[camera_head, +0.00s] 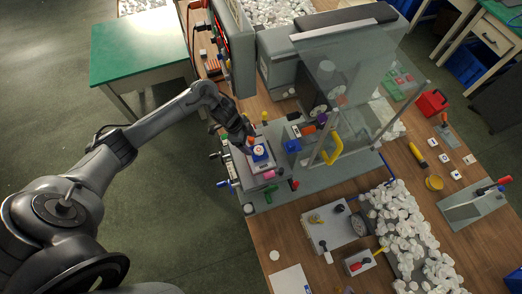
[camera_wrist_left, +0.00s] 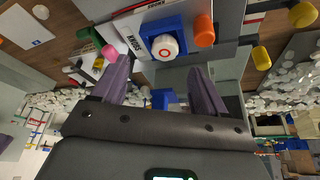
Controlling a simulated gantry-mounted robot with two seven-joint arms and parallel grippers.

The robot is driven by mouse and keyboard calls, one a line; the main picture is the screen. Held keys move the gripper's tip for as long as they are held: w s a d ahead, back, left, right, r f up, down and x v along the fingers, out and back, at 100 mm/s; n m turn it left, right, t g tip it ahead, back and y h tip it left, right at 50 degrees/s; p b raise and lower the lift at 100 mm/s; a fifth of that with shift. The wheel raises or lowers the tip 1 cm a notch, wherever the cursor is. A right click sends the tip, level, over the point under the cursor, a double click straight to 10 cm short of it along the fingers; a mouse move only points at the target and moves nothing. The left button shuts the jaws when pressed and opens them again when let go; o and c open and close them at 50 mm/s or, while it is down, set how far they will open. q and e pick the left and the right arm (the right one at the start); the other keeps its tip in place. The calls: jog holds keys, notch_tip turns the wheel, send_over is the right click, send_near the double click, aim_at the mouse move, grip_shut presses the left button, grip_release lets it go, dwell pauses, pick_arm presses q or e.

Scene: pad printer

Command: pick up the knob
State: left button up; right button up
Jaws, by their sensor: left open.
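The knob, white with a red ring on its face, sits in a blue holder on the pad printer's fixture. The knob (camera_wrist_left: 165,46) and the blue holder (camera_wrist_left: 163,30) show in the left wrist view, beyond and between my fingertips. In the head view the knob (camera_head: 259,150) looks small and lies just below my left gripper (camera_head: 249,142). In the left wrist view my left gripper (camera_wrist_left: 158,64) has its two purple-grey fingers spread apart with nothing between them. I cannot tell the exact gap to the knob. My right gripper is not in view.
The pad printer (camera_head: 325,105) with its clear guard and yellow handle (camera_head: 333,149) stands right of the fixture. Coloured knobs, including an orange one (camera_wrist_left: 204,30) and a pink one (camera_wrist_left: 109,52), crowd around the holder. A tray of white parts (camera_head: 405,225) lies at the lower right.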

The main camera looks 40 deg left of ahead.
aim_at(258, 149)
pick_arm(q)
jog(key=shift+w+x, duration=0.25)
jog(key=shift+x, duration=1.3)
jog(key=shift+w+x, duration=0.2)
jog(key=shift+x, duration=1.3)
jog(key=shift+w+d+f, duration=0.1)
jog(key=shift+f, duration=0.3)
